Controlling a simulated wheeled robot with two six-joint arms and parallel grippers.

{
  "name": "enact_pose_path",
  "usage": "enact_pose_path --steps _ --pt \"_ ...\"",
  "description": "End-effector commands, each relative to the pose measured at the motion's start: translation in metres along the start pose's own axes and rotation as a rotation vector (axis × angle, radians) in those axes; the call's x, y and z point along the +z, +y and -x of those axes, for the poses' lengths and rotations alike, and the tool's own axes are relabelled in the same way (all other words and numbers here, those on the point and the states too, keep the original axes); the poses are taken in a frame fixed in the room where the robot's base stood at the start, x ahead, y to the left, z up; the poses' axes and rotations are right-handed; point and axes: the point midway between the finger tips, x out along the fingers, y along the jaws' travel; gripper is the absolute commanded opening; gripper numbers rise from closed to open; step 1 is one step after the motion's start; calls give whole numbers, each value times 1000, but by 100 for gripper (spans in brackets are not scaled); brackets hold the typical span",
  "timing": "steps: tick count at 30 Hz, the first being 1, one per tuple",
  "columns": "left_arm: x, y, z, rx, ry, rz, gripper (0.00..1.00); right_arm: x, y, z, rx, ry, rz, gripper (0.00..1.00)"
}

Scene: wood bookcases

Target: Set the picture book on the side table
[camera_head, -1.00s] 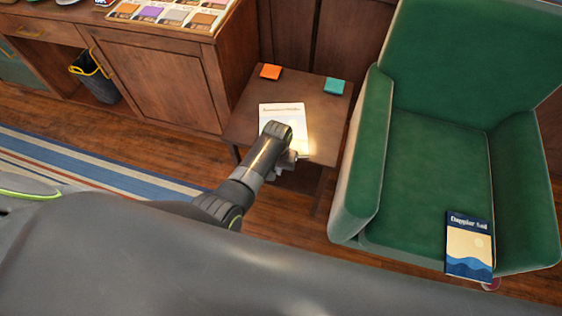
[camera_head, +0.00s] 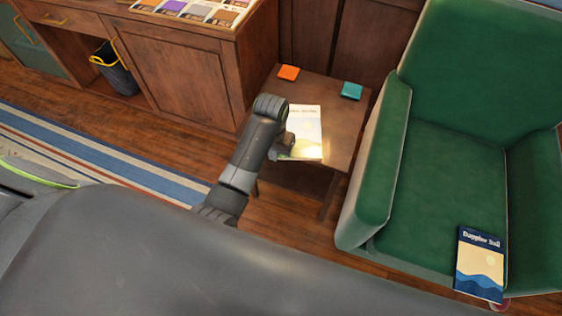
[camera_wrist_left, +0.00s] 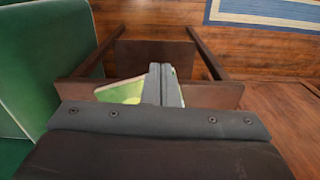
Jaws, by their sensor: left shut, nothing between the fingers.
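A picture book with a pale cover (camera_head: 308,128) lies flat on the wooden side table (camera_head: 342,118); its title is too small to read. My left gripper (camera_head: 284,150) is at the book's near left edge, its tips partly hidden by my wrist. In the left wrist view the fingers (camera_wrist_left: 160,86) are shut together with nothing between them. The book's green and white cover (camera_wrist_left: 122,92) shows behind and beside them. I cannot tell whether they touch it. My right gripper is not in view.
An orange square (camera_head: 288,73) and a teal square (camera_head: 351,90) lie at the table's back. A green armchair (camera_head: 451,170) stands close on the right, with a dark blue and cream book (camera_head: 480,265) on its seat. A wooden cabinet (camera_head: 184,78) stands left.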

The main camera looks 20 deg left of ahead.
Motion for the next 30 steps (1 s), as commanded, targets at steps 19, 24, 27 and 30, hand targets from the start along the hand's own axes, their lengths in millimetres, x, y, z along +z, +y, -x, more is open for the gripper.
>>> enact_pose_path --steps 19,24,27,30 --pt "-12 -1 -99 -1 2 -5 0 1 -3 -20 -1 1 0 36" --pt "-29 -1 -99 0 -1 -4 0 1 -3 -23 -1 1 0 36" --pt "-35 -1 -98 0 -1 -4 0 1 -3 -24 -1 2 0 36" --pt "-38 -1 -98 0 -1 -3 0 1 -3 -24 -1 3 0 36"
